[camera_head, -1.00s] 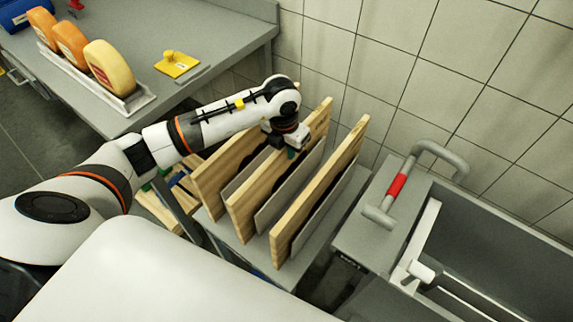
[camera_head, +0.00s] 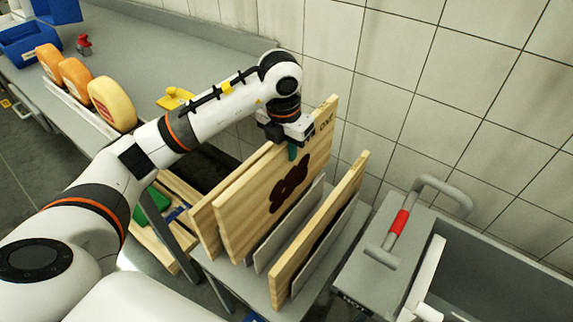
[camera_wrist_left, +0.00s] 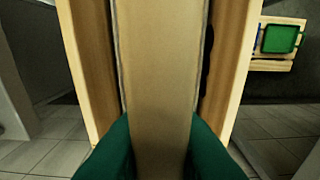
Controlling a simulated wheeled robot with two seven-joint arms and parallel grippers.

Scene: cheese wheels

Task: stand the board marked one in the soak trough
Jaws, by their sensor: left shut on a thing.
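A wooden board with a dark blotch and lettering that reads ONE (camera_head: 245,207) is raised in the rack (camera_head: 232,277), above the other boards. My left gripper (camera_head: 293,148) is shut on its top edge. In the left wrist view the board (camera_wrist_left: 160,75) runs between the teal fingertips (camera_wrist_left: 160,150). The soak trough, which seems to be the grey basin (camera_head: 540,238), is at the right, apart from the board. My right gripper is not in view.
Wooden boards stand on either side, one at the left (camera_head: 204,228) and one at the right (camera_head: 320,232), with grey dividers (camera_head: 290,232) between. A handle with a red band (camera_head: 400,222) stands on the trough's near end. The tiled wall (camera_head: 400,90) is close behind.

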